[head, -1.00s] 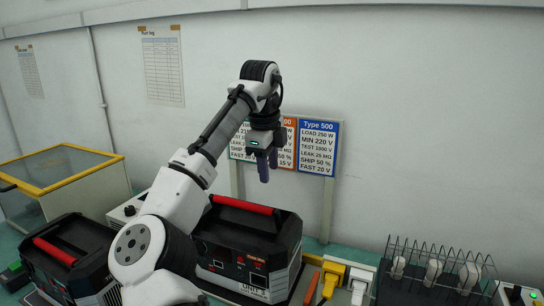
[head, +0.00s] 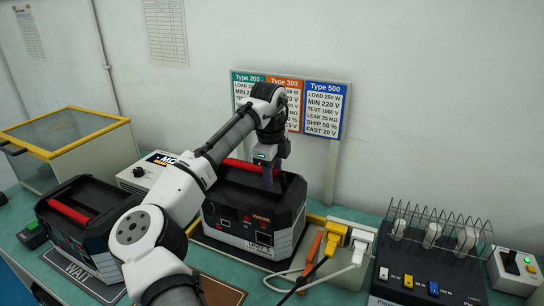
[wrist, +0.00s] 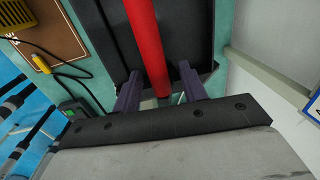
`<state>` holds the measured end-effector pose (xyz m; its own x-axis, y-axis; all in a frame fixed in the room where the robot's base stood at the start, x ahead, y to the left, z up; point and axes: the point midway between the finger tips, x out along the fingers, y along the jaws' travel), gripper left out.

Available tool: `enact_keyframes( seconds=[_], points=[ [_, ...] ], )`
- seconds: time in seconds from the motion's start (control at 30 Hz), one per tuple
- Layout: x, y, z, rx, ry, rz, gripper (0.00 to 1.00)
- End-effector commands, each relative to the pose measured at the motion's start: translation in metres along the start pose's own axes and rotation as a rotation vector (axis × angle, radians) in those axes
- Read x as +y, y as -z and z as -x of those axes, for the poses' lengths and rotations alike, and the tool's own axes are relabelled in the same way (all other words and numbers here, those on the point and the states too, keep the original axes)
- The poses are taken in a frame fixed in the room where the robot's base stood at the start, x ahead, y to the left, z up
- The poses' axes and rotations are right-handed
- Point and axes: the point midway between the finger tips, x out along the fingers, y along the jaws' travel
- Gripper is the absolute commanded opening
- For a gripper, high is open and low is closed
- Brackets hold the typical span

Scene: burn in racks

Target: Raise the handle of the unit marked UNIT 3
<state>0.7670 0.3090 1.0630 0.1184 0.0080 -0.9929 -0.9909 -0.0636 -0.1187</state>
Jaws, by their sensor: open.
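The black unit (head: 250,212) stands in the middle of the bench in the head view. Its front label reads UNIT, but its number is too small to read surely. Its red handle (head: 236,163) lies along the top, partly hidden by my arm. My gripper (head: 268,184) points down at the handle's right part. In the wrist view, the open fingers of my gripper (wrist: 159,76) lie either side of the red handle (wrist: 144,35). I cannot tell how deep they reach around it, and no contact is visible.
Another black unit with a red handle (head: 68,211) stands at left on a WAIT mat (head: 72,268). A wire rack (head: 437,228) stands at right. A sign board (head: 325,112) rises behind.

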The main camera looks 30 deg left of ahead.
Motion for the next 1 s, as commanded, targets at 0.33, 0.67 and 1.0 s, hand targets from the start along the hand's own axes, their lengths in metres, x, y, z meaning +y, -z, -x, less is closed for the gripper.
enact_keyframes(
  seconds=[0.33, 0.67, 1.0],
  points=[
    [0.0001, 0.0001, -0.0069, 0.001, 0.000, 0.000, 0.42],
    [0.0000, 0.0002, -0.0065, 0.001, 0.000, 0.000, 0.04],
    [-0.0007, 0.0003, -0.0054, 0.001, 0.001, 0.000, 0.06]
  ],
)
